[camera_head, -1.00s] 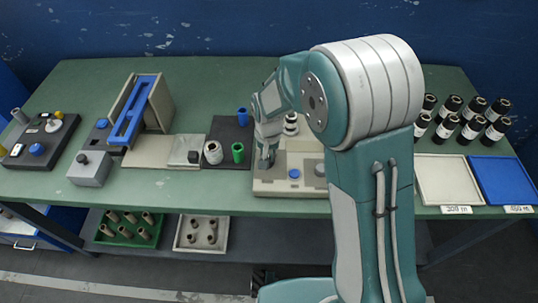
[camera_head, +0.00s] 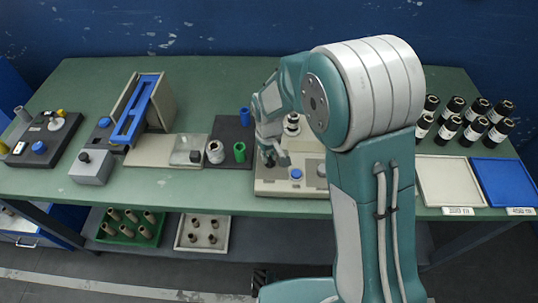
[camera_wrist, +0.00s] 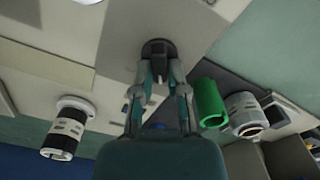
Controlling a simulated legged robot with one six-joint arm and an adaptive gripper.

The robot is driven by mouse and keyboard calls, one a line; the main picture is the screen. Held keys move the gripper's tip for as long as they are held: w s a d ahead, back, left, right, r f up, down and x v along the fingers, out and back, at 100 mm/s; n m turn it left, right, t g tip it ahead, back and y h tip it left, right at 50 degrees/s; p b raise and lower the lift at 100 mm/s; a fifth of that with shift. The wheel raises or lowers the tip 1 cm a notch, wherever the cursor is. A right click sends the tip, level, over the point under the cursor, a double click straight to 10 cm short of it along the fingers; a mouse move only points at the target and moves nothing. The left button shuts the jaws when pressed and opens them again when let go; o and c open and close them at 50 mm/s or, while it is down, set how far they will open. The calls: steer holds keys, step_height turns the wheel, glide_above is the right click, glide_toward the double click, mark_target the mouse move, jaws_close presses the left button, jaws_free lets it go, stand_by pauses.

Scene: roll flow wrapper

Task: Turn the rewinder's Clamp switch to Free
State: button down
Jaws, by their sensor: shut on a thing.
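The rewinder (camera_head: 297,182) is a pale flat unit on the green table, partly hidden by my arm. A blue button (camera_head: 296,174) and a pale round knob stand at its front. My gripper (camera_head: 268,158) is low over its left part. In the wrist view my gripper (camera_wrist: 158,72) has both fingertips against a dark knob (camera_wrist: 158,50) on a pale plate, closed on its sides. I take the knob for the Clamp switch; no label can be read, and its exact setting cannot be told.
A green cup (camera_head: 239,151) and a white roll (camera_head: 215,152) stand just left of the rewinder; the green cup also shows in the wrist view (camera_wrist: 209,103). Several dark rolls (camera_head: 470,118) stand at the right behind a white tray (camera_head: 450,207) and a blue tray (camera_head: 529,202).

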mark_target(269, 156)
stand_by(0.3)
steer(key=c, duration=0.7)
jaws_free()
steer(key=shift+a, duration=0.15)
steer(key=shift+o, duration=0.2)
step_height(269, 156, up, 12)
steer(key=shift+w+f, duration=0.1)
steer(key=s+d+r+m+t, duration=0.3)
steer(key=s+d+r, duration=0.5)
steer(key=d+r, duration=0.2)
steer(key=s+d+r+m+t, duration=0.2)
steer(key=s+d, duration=0.6)
steer(key=s, duration=0.4)
steer(key=shift+s+m+t, duration=0.3)
steer(key=shift+s+m, duration=0.1)
steer(key=shift+m, duration=0.2)
